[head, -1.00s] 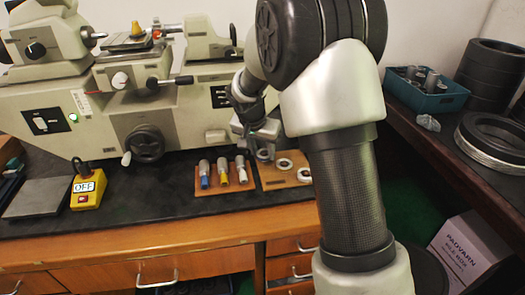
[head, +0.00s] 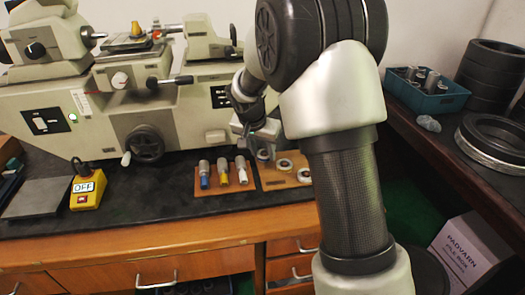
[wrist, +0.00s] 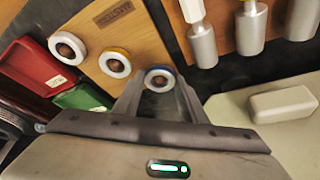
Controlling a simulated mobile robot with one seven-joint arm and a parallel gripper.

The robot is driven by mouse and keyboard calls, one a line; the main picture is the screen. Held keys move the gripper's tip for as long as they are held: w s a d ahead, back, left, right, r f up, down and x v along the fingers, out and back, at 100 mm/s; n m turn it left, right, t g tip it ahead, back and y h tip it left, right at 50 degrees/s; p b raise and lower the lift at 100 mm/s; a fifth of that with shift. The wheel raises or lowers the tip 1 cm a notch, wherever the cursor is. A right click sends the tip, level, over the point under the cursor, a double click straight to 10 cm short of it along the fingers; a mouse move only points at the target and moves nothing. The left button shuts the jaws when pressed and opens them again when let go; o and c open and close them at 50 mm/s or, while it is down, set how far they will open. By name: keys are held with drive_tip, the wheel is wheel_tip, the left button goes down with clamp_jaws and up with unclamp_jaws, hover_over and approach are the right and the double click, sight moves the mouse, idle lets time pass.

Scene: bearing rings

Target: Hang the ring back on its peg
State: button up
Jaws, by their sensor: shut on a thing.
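My gripper (wrist: 160,92) is shut on a ring with a blue edge (wrist: 160,69), held between the fingertips. In the head view my gripper (head: 263,146) is low over the back left of the wooden ring board (head: 272,184). Two other pale rings sit on this board: one with a yellowish edge (wrist: 115,53) and one farther left (wrist: 67,37). The head view shows them at right of my gripper (head: 284,163) (head: 304,175). The peg under or behind the held ring is hidden, so I cannot tell whether the ring is on it.
A second board (head: 216,190) with several metal plugs stands just left of the ring board. The grey machine (head: 190,110) rises close behind. Red (wrist: 38,68) and green (wrist: 80,98) bins show in the wrist view. A yellow switch box (head: 87,190) stands far left.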

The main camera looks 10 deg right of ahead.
drive_tip(key=shift+f+b, duration=0.3)
drive_tip(key=shift+b, duration=0.05)
idle(0.4)
drive_tip(key=o, duration=1.3)
drive_tip(key=shift+o, duration=0.2)
wheel_tip(320, 180, up, 8)
drive_tip(key=p, duration=0.5)
drive_tip(key=shift+r, duration=0.25)
